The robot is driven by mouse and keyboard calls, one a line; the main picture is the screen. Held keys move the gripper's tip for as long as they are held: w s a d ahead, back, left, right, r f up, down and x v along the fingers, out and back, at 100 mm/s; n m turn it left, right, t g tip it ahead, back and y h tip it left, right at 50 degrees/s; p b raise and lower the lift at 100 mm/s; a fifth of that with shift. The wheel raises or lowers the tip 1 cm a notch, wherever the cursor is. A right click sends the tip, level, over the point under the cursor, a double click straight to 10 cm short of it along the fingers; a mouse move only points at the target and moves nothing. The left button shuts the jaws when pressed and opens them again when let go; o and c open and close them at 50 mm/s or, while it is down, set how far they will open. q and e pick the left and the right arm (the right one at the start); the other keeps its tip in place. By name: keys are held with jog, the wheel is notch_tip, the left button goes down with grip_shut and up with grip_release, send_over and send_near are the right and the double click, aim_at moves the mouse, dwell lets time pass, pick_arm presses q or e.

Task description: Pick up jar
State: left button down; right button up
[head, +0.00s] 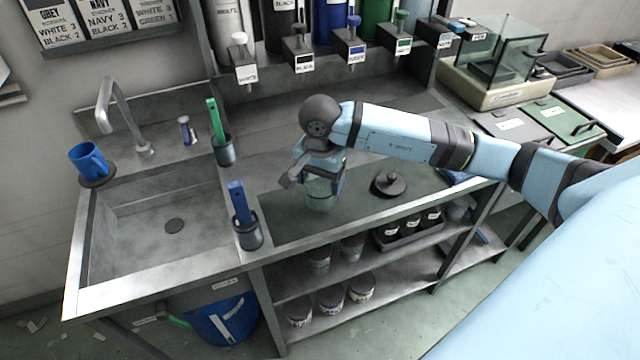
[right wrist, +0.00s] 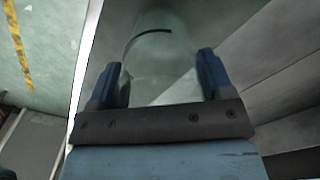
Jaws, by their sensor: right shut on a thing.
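A clear glass jar (head: 319,196) stands on the dark mat on the metal counter, just under my right gripper (head: 322,178). In the right wrist view the jar (right wrist: 160,58) is between the two blue fingers of my right gripper (right wrist: 163,80), which is shut on it. From these views I cannot tell whether the jar's base touches the mat. A dark round lid with a knob (head: 388,184) lies on the mat to the right of the jar. My left gripper is not in view.
A blue-handled tool in a holder (head: 246,228) and a green-handled one (head: 222,150) stand left of the jar, beside the sink (head: 130,245). Paint dispensers (head: 300,58) line the back. More jars (head: 332,298) sit on the shelf below. The mat's front is clear.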

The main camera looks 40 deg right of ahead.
notch_tip(320, 180, up, 19)
jog(key=w+a+f+n, duration=0.4)
jog(key=f+n, duration=0.2)
jog(key=f, duration=0.1)
jog(key=w+a+f+n, duration=0.3)
jog(key=w+f+n, duration=0.1)
jog(key=f+n, duration=0.25)
pick_arm(q)
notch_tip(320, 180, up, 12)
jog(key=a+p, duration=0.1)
jog(key=p, duration=1.3)
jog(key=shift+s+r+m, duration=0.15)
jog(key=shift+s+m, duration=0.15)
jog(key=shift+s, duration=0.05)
pick_arm(e)
jog(key=s+r, duration=1)
jog(key=shift+s+a+r, duration=0.15)
jog(key=shift+s+r, duration=0.05)
jog(key=shift+r, duration=0.05)
jog(key=shift+m, duration=0.25)
